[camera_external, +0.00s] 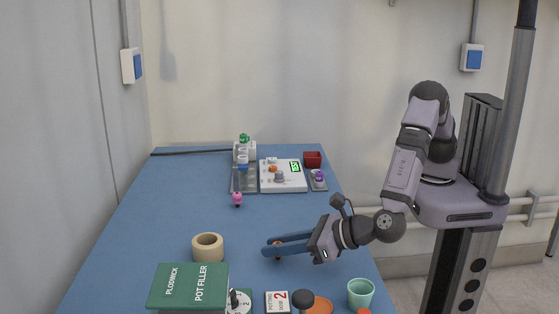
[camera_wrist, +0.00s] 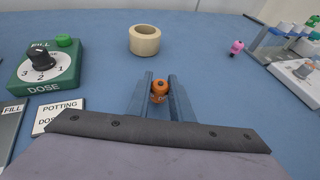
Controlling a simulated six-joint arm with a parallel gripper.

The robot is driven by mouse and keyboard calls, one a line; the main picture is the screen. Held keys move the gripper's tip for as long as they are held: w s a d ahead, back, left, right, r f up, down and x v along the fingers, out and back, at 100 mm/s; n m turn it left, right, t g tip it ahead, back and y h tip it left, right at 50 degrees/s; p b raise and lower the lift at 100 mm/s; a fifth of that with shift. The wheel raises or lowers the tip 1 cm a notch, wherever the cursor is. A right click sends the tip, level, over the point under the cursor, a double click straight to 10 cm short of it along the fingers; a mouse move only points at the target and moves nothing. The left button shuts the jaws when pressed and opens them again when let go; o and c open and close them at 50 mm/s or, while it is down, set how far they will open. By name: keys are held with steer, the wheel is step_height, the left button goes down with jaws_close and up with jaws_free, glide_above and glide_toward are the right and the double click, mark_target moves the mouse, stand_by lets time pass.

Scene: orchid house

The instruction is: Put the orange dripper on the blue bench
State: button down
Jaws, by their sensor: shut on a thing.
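My gripper (camera_external: 266,250) is low over the blue bench (camera_external: 165,215), right of the tape roll. In the wrist view my gripper (camera_wrist: 160,82) is shut on the orange dripper (camera_wrist: 159,95), a small orange piece with a dark top. In the outside view the fingers hide most of the dripper, with a bit of orange (camera_external: 277,243) showing. The dripper looks upright and at or just above the bench surface; I cannot tell whether it touches.
A tan tape roll (camera_external: 207,247) stands nearby. A green pot filler box (camera_external: 190,287) is at the front, with a cup (camera_external: 361,293) right of it. A white scale (camera_external: 283,184) and pink figure (camera_external: 237,199) are farther back. The left middle of the bench is clear.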

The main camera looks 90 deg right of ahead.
steer(key=shift+f, duration=0.15)
steer(key=shift+f, duration=0.1)
steer(key=c, duration=1.6)
jaws_free()
steer(key=shift+r, duration=0.3)
steer(key=b+v, duration=0.1)
steer(key=v, duration=1.1)
steer(key=shift+a+f+b, duration=0.1)
steer(key=shift+b, duration=0.2)
